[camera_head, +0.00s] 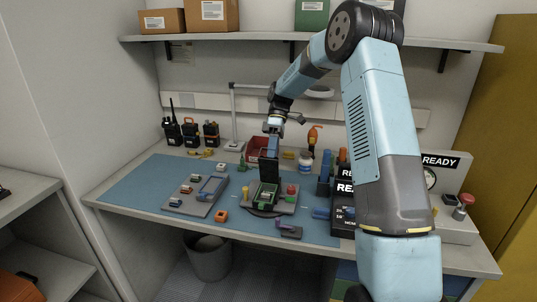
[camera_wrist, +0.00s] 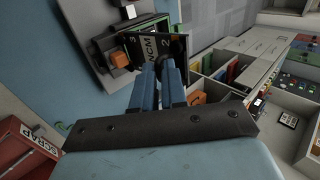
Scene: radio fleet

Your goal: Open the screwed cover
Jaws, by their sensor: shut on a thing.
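The dark cover (camera_head: 267,170) stands upright at the back edge of a small green-rimmed case (camera_head: 264,196) on a grey fixture in the middle of the bench. My gripper (camera_head: 272,150) reaches down from above and is shut on the cover's upper edge. In the wrist view, the blue fingers (camera_wrist: 161,66) meet on the dark cover (camera_wrist: 150,49), which bears white lettering and numbers. Part of the green case (camera_wrist: 148,27) shows beyond it. I cannot tell whether the cover still touches the case.
A second grey fixture (camera_head: 195,196) stands to the left on the blue mat (camera_head: 135,187). Radios (camera_head: 190,132) stand at the back left. A red bin (camera_head: 257,146) is behind the cover. The mat's left side is clear.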

